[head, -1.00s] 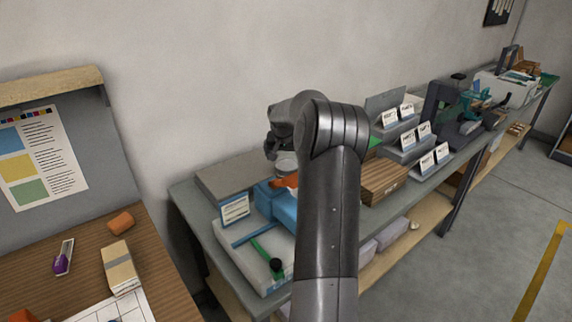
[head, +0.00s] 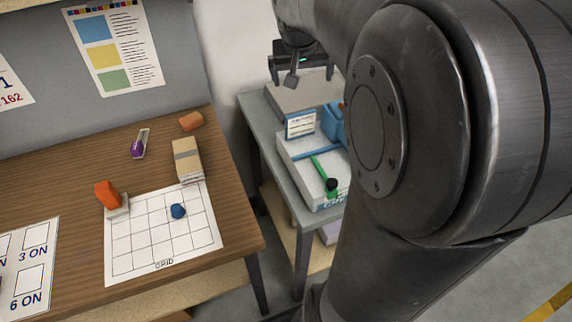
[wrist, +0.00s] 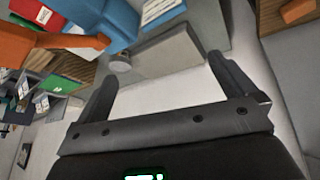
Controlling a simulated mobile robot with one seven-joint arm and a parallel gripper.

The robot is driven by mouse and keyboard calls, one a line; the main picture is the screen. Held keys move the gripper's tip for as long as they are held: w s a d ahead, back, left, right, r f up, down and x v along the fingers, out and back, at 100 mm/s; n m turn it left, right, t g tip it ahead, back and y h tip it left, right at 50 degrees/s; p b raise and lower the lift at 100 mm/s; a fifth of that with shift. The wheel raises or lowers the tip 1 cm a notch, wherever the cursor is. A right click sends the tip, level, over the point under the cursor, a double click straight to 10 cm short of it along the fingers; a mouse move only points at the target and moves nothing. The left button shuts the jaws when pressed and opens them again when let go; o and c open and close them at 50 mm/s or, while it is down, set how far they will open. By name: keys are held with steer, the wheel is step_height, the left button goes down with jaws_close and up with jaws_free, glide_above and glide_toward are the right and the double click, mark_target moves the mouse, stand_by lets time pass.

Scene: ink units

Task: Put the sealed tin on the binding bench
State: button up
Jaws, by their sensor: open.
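A small round grey tin-like object (wrist: 120,62) shows in the wrist view on a grey-topped bench, beside a flat grey block (wrist: 170,52). It appears to be the sealed tin, but its lid is too small to make out. My gripper (wrist: 163,72) is open, with nothing visible between its fingers, and the tin lies apart from it, beyond the left finger. In the head view my gripper (head: 302,76) hangs over the back of the grey-topped bench (head: 262,125). My arm hides much of that bench. No label tells which surface is the binding bench.
A brown wooden desk (head: 70,165) on the left holds a grid sheet (head: 140,245), a tan block (head: 187,160), an orange piece (head: 191,121) and a blue lump (head: 178,211). A blue container (wrist: 120,18) and an orange object (wrist: 40,46) stand near the tin.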

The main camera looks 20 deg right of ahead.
steer(key=s+a+f+n+y, duration=0.1)
steer(key=s+a, duration=0.3)
steer(key=s, duration=0.3)
steer(key=s+a+f+n+y, duration=0.1)
steer(key=s+a, duration=0.3)
steer(key=s, duration=0.3)
steer(key=s+a+f+n+t+y, duration=0.1)
steer(key=s+a+n, duration=0.1)
steer(key=s+a, duration=0.3)
steer(key=s, duration=0.3)
steer(key=shift+f, duration=0.15)
